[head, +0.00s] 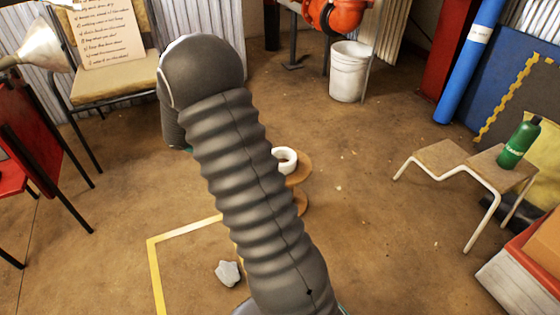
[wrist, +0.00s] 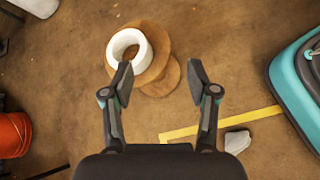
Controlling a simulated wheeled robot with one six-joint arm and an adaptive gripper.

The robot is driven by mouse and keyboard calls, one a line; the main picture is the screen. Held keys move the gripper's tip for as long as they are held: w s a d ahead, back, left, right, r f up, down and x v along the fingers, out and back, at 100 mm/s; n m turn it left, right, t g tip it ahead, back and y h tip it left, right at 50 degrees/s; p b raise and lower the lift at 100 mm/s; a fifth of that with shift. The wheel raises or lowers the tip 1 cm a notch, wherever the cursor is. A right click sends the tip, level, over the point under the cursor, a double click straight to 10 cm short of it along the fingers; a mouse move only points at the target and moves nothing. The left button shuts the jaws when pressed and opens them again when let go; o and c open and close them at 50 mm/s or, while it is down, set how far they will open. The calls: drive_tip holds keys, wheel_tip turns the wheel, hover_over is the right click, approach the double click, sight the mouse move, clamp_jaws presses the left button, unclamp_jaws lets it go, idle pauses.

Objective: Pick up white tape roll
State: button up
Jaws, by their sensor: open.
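The white tape roll (head: 285,157) rests on a small round brown wooden stand (head: 300,172) in the middle of the floor, partly hidden by my arm in the head view. In the wrist view, the white tape roll (wrist: 125,44) shows its open hole and lies toward the left side of the stand's disc (wrist: 157,58). My gripper (wrist: 160,80) is open and empty. Its left fingertip overlaps the roll's lower right edge in the picture; the right fingertip is off to the right of the stand. I cannot tell the height between fingers and roll.
A grey stone (head: 228,273) and yellow floor tape (head: 152,265) lie nearby. A low stepped stool (head: 440,157) with a green bottle (head: 518,146) stands right. A white bucket (head: 348,72) is behind. A teal-edged object (wrist: 290,85) is at right in the wrist view.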

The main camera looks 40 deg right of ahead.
sight(287, 168)
drive_tip(key=w+d+f+n+h, duration=0.3)
drive_tip(key=w+d+f+n, duration=0.1)
drive_tip(key=f, duration=0.6)
drive_tip(key=b+x, duration=0.1)
drive_tip(key=x, duration=1.2)
drive_tip(key=shift+w+d+f+b, duration=0.1)
drive_tip(key=shift+d+f+b, duration=0.05)
drive_tip(key=shift+f+b, duration=0.15)
drive_tip(key=shift+r, duration=0.1)
clamp_jaws()
